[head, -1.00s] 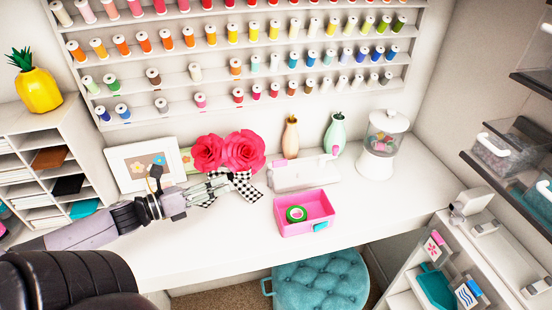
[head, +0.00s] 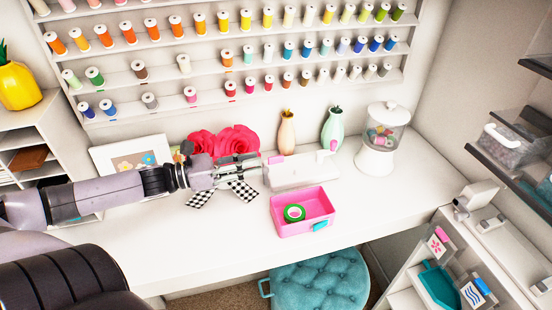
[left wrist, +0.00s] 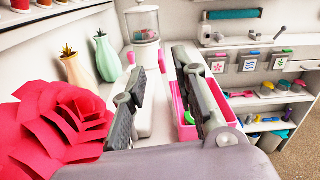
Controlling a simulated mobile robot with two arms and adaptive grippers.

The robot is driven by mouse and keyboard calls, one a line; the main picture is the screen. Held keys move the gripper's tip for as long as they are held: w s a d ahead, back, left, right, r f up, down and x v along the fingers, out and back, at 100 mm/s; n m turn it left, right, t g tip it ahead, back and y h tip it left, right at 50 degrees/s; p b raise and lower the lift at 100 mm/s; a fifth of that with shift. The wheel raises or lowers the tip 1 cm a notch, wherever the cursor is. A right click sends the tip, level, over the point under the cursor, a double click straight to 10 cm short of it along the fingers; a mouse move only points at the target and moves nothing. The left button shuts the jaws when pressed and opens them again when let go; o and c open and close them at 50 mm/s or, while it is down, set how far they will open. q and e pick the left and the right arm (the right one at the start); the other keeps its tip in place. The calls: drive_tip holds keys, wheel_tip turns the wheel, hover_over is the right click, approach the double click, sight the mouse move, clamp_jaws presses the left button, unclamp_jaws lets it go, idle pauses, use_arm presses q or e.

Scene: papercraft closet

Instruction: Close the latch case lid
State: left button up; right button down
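My left gripper (head: 252,168) is left of and behind the case, in front of the red paper flowers. In the left wrist view its fingers (left wrist: 160,72) are spread with nothing held between them. The case (left wrist: 188,131) shows there partly hidden behind the right finger. My right gripper is not in view.
Red flowers (head: 237,139) with a checked bow, two vases (head: 333,128) and a lidded jar (head: 377,160) stand along the back. The desk front left of the case is clear. A teal stool (head: 318,280) is below.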

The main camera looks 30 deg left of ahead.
sight(276, 157)
use_arm(q)
drive_tip(key=shift+b+x, duration=0.6)
drive_tip(key=shift+x, duration=2.9)
clamp_jaws()
